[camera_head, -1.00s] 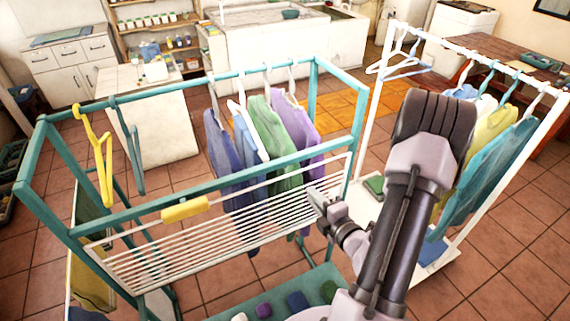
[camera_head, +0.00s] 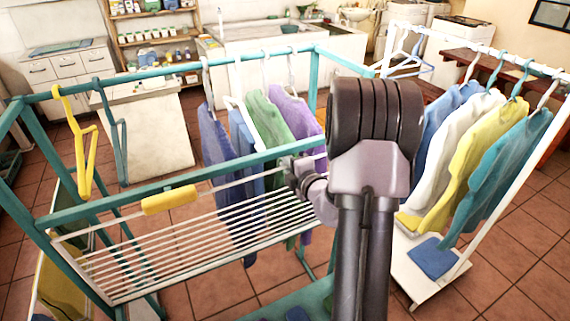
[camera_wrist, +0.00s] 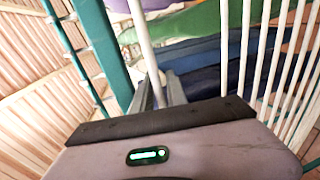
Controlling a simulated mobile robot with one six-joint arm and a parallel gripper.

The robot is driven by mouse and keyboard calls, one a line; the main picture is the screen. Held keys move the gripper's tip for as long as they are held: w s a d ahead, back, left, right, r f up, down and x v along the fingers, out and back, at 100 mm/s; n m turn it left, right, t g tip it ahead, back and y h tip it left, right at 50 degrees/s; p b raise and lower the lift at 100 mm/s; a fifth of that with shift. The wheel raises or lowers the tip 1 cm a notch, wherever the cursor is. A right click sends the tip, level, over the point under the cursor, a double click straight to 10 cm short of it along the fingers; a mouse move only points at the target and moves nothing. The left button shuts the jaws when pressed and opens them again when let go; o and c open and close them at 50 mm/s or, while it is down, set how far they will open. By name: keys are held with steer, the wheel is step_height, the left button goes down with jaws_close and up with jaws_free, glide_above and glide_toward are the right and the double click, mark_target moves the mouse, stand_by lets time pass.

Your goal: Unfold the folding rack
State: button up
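The folding rack (camera_head: 205,240) is a white slatted panel on the front of a teal drying frame (camera_head: 240,163), sloping down below the frame's front bar. A yellow grip (camera_head: 170,200) sits on its white top rail. My gripper (camera_head: 288,172) is at the right part of this rail, partly hidden by my arm in the head view. In the wrist view, a white bar (camera_wrist: 142,40) runs between the two grey fingers of my gripper (camera_wrist: 160,78). Whether the fingers press on it I cannot tell. Slats (camera_wrist: 270,70) show to the right.
Blue, green and purple clothes (camera_head: 270,125) hang inside the frame, close behind the rack. Yellow (camera_head: 82,140) and blue-grey hangers hang at its left. A white garment rail (camera_head: 530,68) with several shirts stands close on the right. Tiled floor (camera_head: 520,255) is clear at the lower right.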

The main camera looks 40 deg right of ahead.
steer(key=shift+w, duration=0.25)
jaws_close()
stand_by(1.4)
